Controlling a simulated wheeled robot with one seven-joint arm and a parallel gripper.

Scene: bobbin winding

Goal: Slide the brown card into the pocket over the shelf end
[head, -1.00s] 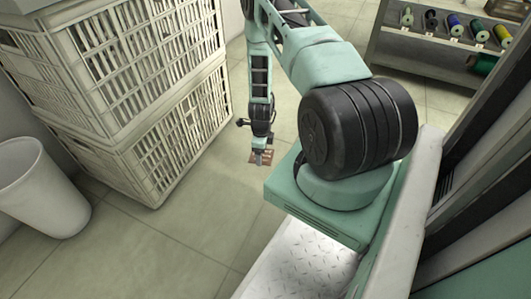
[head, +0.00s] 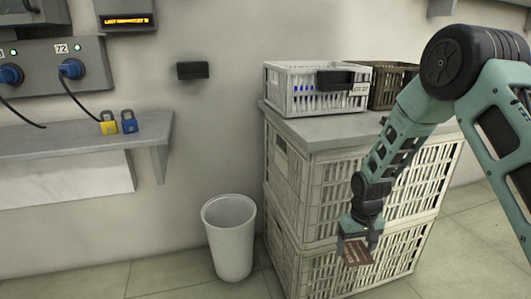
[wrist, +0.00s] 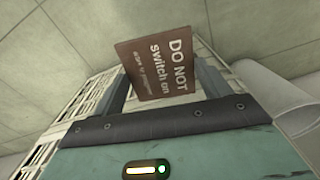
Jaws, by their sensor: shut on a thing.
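The brown card (head: 358,254) hangs from my gripper (head: 357,236), in front of the stacked crates in the head view. In the wrist view the card (wrist: 158,62) stands out beyond the fingers, tilted slightly, with its white "DO NOT switch on" lettering showing. My gripper (wrist: 164,84) is shut on it. A small dark pocket (head: 193,70) is fixed to the wall, above and just right of the end of the grey shelf (head: 80,138). My gripper is well below and to the right of this pocket, apart from it. The pocket's opening is too small to make out.
A white bin (head: 230,240) stands on the floor left of the crates (head: 300,185). A white basket (head: 300,90) with a dark holder (head: 335,79) sits on top. Yellow (head: 109,122) and blue (head: 129,121) padlocks stand near the shelf end. The wall around the pocket is clear.

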